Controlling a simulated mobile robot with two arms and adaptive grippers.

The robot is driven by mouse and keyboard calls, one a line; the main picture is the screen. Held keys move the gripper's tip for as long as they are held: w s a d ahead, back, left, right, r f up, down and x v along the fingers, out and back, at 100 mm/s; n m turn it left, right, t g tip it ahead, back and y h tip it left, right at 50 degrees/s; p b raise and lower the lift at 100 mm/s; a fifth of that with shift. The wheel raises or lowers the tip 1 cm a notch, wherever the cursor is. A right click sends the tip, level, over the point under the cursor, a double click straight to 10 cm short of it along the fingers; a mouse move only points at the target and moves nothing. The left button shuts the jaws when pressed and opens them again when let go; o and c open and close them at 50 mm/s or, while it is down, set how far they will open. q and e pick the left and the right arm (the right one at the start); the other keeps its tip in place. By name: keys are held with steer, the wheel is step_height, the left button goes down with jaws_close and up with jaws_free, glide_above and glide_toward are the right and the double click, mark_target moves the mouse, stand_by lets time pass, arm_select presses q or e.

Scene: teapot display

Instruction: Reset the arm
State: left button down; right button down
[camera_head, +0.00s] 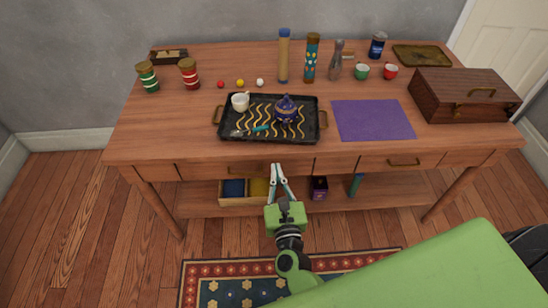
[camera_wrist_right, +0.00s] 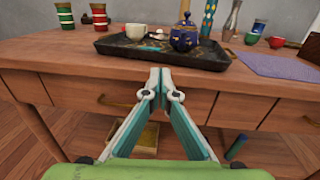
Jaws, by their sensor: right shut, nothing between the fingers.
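My right gripper (camera_head: 280,170) is shut and empty in front of the wooden table (camera_head: 160,130). In the right wrist view its fingertips (camera_wrist_right: 160,73) meet in front of the table's front edge, below the black tray. The green right arm reaches up from the bottom of the head view. My left gripper is in neither view. On the table, the black tray (camera_head: 236,131) with wavy yellow lines holds a dark blue teapot (camera_head: 286,110) and a white cup (camera_head: 240,102).
A purple mat (camera_head: 373,119) and a wooden box (camera_head: 462,95) are on the right. Jars (camera_head: 148,77), small balls (camera_head: 240,83), tall tubes (camera_head: 283,56) and cups (camera_head: 361,72) stand behind the tray. A lower shelf carries an open box (camera_head: 243,200). A patterned rug (camera_head: 230,285) covers the floor.

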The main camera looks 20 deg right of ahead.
steer(key=s+a+f+n+g+y, duration=0.25)
steer(key=s+f+n, duration=0.35)
steer(key=f+n, duration=0.3)
steer(key=s+a+f+n+g+y, duration=0.1)
steer(key=s+f+n+g, duration=0.35)
steer(key=f, duration=0.75)
steer(key=s+a+f+n+g+y, duration=0.1)
steer(key=s+f+n+y, duration=0.1)
steer(key=s+f+n, duration=0.65)
steer(key=s+d+f+n+g+h, duration=0.1)
steer(key=s+d+f+n+g, duration=0.3)
steer(key=s+f+n, duration=0.4)
steer(key=s+d+f+n+g+h, duration=0.1)
steer(key=s+d+f+n+g, duration=0.3)
steer(key=s, duration=1.1)
step_height(320, 180, down, 4)
steer(key=d+n, duration=0.3)
steer(key=n, duration=0.3)
steer(key=shift+s+f+n+g+p, duration=0.15)
steer(key=shift+s+n+g+p, duration=0.15)
steer(key=shift+s+p, duration=0.1)
